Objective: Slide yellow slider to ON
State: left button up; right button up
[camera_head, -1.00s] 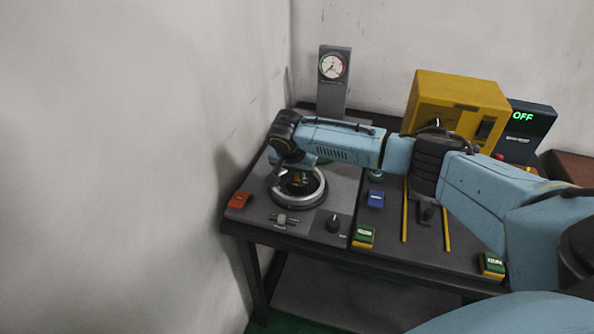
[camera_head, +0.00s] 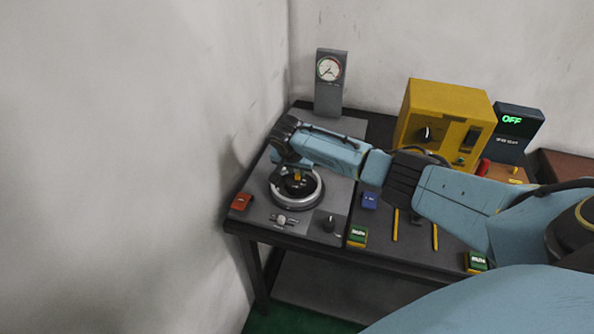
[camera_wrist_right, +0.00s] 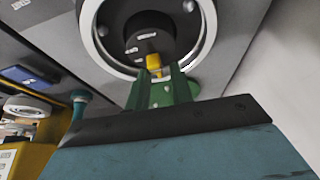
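The yellow slider appears to be the small yellow tab (camera_head: 297,176) on the dark round hub inside the silver ring (camera_head: 299,203). It also shows in the right wrist view (camera_wrist_right: 153,62), beside small white markings that I cannot read. My right gripper (camera_wrist_right: 157,78) has green fingers pointing at the hub, with their tips close together right at the tab. I cannot tell whether they grip it or only touch it. In the head view my wrist hides part of the hub. My left gripper is not in view.
A dark display (camera_head: 519,132) reads OFF in green, beside a yellow box (camera_head: 452,95). A gauge post (camera_head: 329,98) stands at the back. A red switch (camera_head: 241,201), a grey slider (camera_head: 284,220), a black knob (camera_head: 328,224) and a blue button (camera_head: 369,200) surround the ring. A wall stands close on the left.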

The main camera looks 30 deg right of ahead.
jog(key=shift+o, duration=1.2)
jog(key=shift+f, duration=0.1)
jog(key=shift+s+f, duration=0.1)
jog(key=shift+s, duration=0.05)
jog(key=p+v, duration=0.2)
jog(key=v, duration=1.1)
jog(key=shift+r, duration=0.25)
jog(key=shift+f, duration=0.1)
